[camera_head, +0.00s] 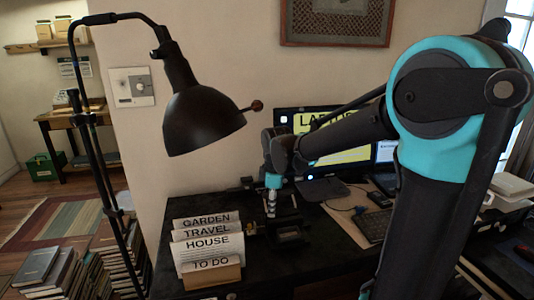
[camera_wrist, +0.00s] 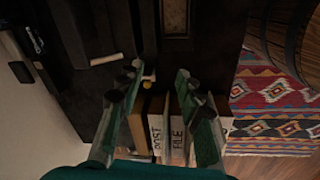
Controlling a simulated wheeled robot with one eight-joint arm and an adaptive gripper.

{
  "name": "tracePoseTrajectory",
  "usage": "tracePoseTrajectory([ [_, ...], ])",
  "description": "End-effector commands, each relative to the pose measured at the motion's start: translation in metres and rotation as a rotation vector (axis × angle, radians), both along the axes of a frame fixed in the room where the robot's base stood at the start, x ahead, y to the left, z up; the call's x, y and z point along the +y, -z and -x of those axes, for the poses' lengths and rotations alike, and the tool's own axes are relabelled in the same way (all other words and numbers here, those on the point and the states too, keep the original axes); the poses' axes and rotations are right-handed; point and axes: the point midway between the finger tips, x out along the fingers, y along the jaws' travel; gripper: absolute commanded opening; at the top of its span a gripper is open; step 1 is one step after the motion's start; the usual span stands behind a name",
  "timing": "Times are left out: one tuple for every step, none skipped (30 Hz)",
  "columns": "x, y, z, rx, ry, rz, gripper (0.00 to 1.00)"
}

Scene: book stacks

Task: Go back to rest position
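My gripper (camera_wrist: 157,88) is open, its two fingers spread apart with nothing seen held between them. In the head view my gripper (camera_head: 271,205) points down over the dark desk, just right of the card holder. The card holder (camera_head: 213,277) is light wood and stands at the desk's front left, with upright cards (camera_head: 208,246) reading GARDEN, TRAVEL, HOUSE and TO DO. In the wrist view, upright pieces marked POST and FILE (camera_wrist: 177,137) show below and between the fingers, partly hidden by the right finger.
A black lamp (camera_head: 200,120) hangs over the desk's left side. A monitor (camera_head: 345,150), a keyboard (camera_head: 374,227) and a dark tray (camera_head: 290,236) are on the desk (camera_head: 250,272). Book stacks (camera_head: 50,270) stand on the floor at left. A patterned rug (camera_wrist: 275,110) and barrel (camera_wrist: 290,30) show at right.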

Motion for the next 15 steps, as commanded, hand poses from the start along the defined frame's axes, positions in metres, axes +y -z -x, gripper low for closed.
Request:
tracePoseTrajectory([
  [-0.03, 0.009, 0.012, -0.015, 0.146, -0.022, 0.36],
  [-0.046, 0.014, 0.019, -0.025, 0.242, -0.038, 0.36],
  [-0.066, 0.022, 0.029, -0.036, 0.368, -0.06, 0.36],
  [-0.08, 0.027, 0.037, -0.048, 0.462, -0.079, 0.36],
  [-0.093, 0.033, 0.046, -0.056, 0.556, -0.097, 0.36],
  [-0.111, 0.041, 0.058, -0.069, 0.68, -0.123, 0.36],
  [-0.123, 0.047, 0.068, -0.078, 0.772, -0.143, 0.36],
  [-0.134, 0.053, 0.077, -0.087, 0.86, -0.163, 0.36],
  [-0.147, 0.062, 0.09, -0.099, 0.974, -0.189, 0.36],
  [-0.156, 0.067, 0.098, -0.107, 1.053, -0.21, 0.36],
  [-0.164, 0.073, 0.107, -0.115, 1.128, -0.228, 0.36],
  [-0.173, 0.079, 0.118, -0.124, 1.218, -0.252, 0.36],
  [-0.179, 0.084, 0.125, -0.13, 1.277, -0.269, 0.36],
  [-0.183, 0.088, 0.132, -0.135, 1.332, -0.284, 0.36],
  [-0.189, 0.093, 0.139, -0.141, 1.391, -0.302, 0.36],
])
